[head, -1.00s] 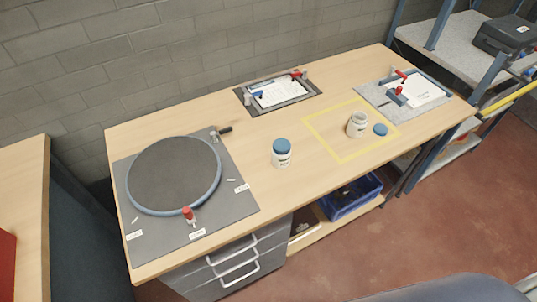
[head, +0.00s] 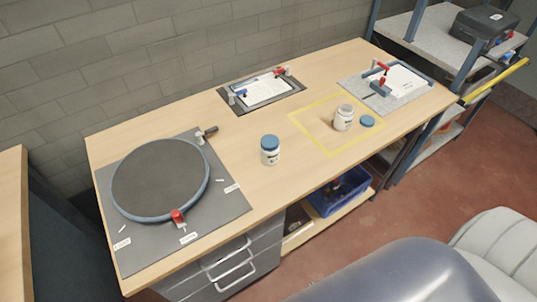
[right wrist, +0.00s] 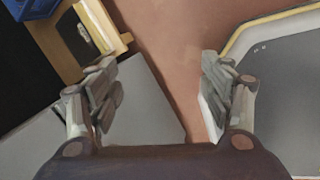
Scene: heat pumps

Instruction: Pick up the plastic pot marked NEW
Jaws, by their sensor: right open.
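A white plastic pot with a blue lid on (head: 270,151) stands upright near the middle of the wooden bench. A second white pot (head: 343,119) stands open inside a yellow taped square, with a blue lid (head: 367,121) lying beside it. Both pots carry dark print too small to read, so I cannot tell which is marked NEW. My right gripper (right wrist: 160,75) is open and empty in the right wrist view, above the floor and drawer unit, with no pot in that view. My left gripper is not in view.
A round dark plate (head: 160,178) on a grey mat with a red-handled part fills the bench's left end. Two clipped paper boards (head: 262,91) (head: 405,82) lie at the back and right. A blue crate (head: 338,196) and grey drawers (head: 228,262) are underneath. Bench around the lidded pot is clear.

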